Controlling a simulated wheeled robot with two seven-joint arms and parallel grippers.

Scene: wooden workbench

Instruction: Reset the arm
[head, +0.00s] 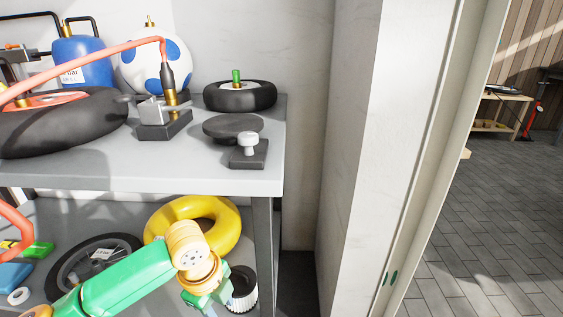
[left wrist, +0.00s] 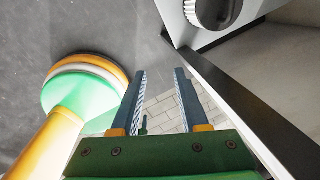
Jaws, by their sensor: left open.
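My left arm, green with yellow joints, comes in from the lower left of the head view, in front of the lower shelf. Its wrist end (head: 205,298) reaches the bottom of the picture near the shelf's right end; the fingertips cannot be made out there. In the left wrist view my left gripper (left wrist: 160,72) has its two dark fingers spread apart with nothing between them, only paved floor beyond. My right gripper is in neither view.
The grey bench top (head: 200,178) holds a large tire (head: 70,125), a spotted ball (head: 135,72), a small tire (head: 250,97) and a black disc (head: 232,125).

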